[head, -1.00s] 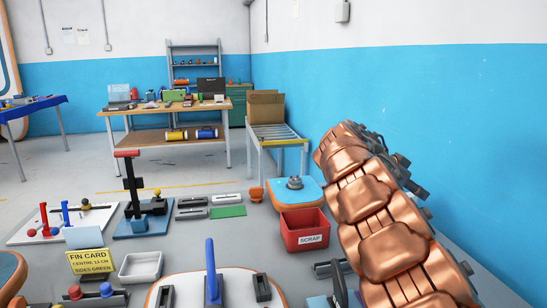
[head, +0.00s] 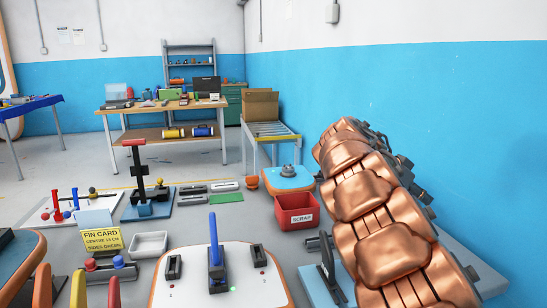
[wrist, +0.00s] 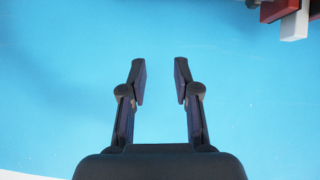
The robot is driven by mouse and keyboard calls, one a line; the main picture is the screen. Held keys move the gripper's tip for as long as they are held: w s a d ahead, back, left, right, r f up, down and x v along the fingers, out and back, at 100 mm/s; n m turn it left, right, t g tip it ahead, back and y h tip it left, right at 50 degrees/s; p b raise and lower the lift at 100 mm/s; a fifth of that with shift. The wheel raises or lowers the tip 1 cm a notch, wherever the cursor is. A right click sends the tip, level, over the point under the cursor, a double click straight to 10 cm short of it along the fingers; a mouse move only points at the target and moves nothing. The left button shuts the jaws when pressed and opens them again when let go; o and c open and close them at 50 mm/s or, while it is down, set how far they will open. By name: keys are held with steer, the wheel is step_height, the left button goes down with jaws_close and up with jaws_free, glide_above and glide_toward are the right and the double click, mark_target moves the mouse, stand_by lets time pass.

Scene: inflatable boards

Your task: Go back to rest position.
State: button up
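My gripper (wrist: 160,82) shows in the wrist view with its two dark fingers apart and nothing between them. A plain blue surface fills most of the background behind it. In the head view my copper-coloured arm rises along the right side, close to the blue wall; the gripper itself cannot be made out there.
A workbench in front of me holds a white board (head: 245,285) with a blue-handled lever (head: 214,245), a white tray (head: 149,244), a yellow fin card (head: 102,240), a red scrap bin (head: 297,213) and a black clamp (head: 140,180). A red and white object (wrist: 290,20) shows in the wrist view's top right corner.

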steer(key=s+a+f+n+g+y+b, duration=0.1)
steer(key=s+f+n+y+b, duration=0.1)
steer(key=s+f, duration=0.45)
steer(key=s+f+n+g+y+b, duration=0.1)
steer(key=s+f+n+y+b, duration=0.15)
steer(key=s, duration=0.75)
steer(key=s+a+f+n+g+y+b, duration=0.1)
steer(key=s+a+f+n+y+b, duration=0.15)
steer(key=s+a+f, duration=0.45)
steer(key=s+a+f+n+g+y+b, duration=0.1)
steer(key=s+a+f+n+y, duration=0.1)
steer(key=s+a+f+n, duration=0.5)
steer(key=s+a+f+n+y+b, duration=0.1)
steer(key=s+a+f+y, duration=0.15)
steer(key=s+f, duration=0.6)
steer(key=s+r+p, duration=0.2)
steer(key=r+p, duration=0.9)
steer(key=r, duration=0.2)
steer(key=s+r+p, duration=0.1)
steer(key=r+p, duration=1)
steer(key=r, duration=0.2)
steer(key=shift+s+a+h, duration=0.25)
steer(key=shift+s+h, duration=0.1)
steer(key=shift+h, duration=0.1)
